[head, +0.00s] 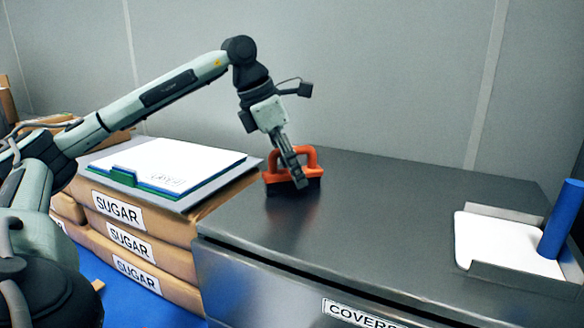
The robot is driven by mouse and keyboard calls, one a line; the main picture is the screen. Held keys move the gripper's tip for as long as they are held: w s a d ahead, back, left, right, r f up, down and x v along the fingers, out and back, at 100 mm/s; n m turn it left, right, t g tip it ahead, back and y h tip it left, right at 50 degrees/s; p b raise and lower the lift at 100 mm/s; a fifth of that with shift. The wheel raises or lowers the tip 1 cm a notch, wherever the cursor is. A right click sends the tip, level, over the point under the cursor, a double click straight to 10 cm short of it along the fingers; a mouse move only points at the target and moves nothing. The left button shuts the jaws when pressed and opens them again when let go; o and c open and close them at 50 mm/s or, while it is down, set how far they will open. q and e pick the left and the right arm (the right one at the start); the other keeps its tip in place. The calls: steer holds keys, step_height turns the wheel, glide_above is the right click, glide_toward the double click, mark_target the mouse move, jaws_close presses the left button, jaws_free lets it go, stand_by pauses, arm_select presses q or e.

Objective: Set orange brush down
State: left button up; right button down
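The orange brush (310,161) has an arched handle and a dark base. It is at the left end of the dark metal cabinet top (380,215), upright, with its base at or very near the surface. My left gripper (297,177) reaches down in front of the brush, with its fingers overlapping the handle. The fingers look close together, but I cannot tell whether they grip the handle or only stand before it. My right gripper is not in view.
Stacked sugar bags (130,240) stand left of the cabinet, with a clipboard (165,163) on top. A white tray (510,245) and a blue cylinder (561,220) are at the cabinet's right end. The middle of the cabinet top is clear. A grey wall rises behind.

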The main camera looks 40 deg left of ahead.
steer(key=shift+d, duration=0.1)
arm_select(q)
steer(key=shift+r, duration=0.25)
steer(key=p+v, duration=0.2)
steer(key=v, duration=0.8)
steer(key=shift+r, duration=0.4)
steer(key=shift+s+a+r, duration=0.15)
steer(key=shift+s+r, duration=0.15)
steer(key=shift+r, duration=0.1)
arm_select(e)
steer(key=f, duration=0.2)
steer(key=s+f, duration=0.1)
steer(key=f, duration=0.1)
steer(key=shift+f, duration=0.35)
